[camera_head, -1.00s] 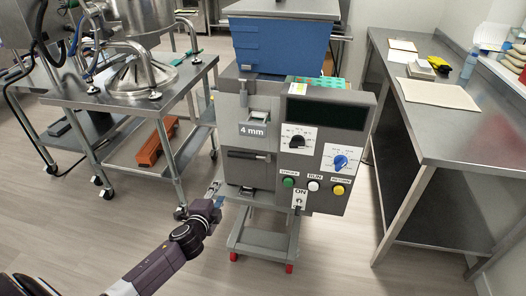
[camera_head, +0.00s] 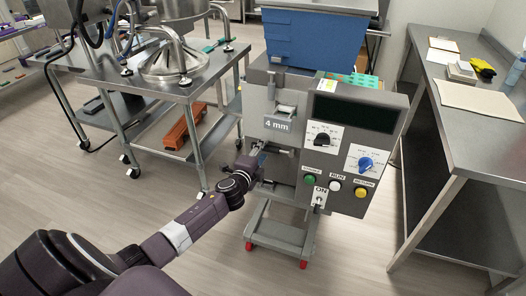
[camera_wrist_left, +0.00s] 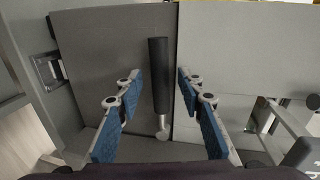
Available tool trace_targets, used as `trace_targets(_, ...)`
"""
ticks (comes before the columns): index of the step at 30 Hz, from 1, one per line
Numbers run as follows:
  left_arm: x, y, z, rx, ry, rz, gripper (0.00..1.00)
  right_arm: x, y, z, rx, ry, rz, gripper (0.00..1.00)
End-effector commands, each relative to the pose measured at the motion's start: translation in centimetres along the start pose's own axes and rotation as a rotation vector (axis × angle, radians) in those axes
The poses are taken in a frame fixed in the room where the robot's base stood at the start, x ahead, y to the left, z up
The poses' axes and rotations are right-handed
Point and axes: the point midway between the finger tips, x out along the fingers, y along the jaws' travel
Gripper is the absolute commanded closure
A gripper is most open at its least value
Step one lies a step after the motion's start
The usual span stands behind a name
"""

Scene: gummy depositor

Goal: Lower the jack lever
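The jack lever (camera_wrist_left: 161,78), a black cylindrical handle on a short metal joint, stands out from the grey face of the depositor machine (camera_head: 345,140) in the left wrist view. My left gripper (camera_wrist_left: 157,92) is open, with one blue-padded finger on each side of the lever and a visible gap on both sides. In the head view, the left gripper (camera_head: 260,158) is at the machine's front left, below the "4 mm" label, and largely covers the lever there. My right gripper is not in view.
A steel cart (camera_head: 185,90) with a metal vessel stands to the left, with an orange-brown block (camera_head: 185,126) on its lower shelf. A blue hopper (camera_head: 312,40) tops the machine. A steel table (camera_head: 465,140) stands to the right. Floor is clear in front.

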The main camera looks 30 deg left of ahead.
Motion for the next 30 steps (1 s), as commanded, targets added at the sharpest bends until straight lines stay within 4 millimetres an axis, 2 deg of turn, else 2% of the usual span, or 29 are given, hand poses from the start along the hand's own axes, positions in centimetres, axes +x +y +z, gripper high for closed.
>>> trace_targets(4,0.64,0.02,-0.09,-0.001,0.002,0.001,0.65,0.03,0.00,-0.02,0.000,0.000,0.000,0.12)
trace_targets(12,0.70,0.03,-0.08,-0.001,0.002,0.001,0.66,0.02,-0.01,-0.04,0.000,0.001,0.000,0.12)
trace_targets(21,0.68,0.04,-0.06,-0.001,0.001,0.001,0.99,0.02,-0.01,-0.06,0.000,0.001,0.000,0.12)
trace_targets(30,0.68,0.05,-0.05,-0.001,0.001,0.001,1.00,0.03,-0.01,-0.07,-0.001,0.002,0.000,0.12)
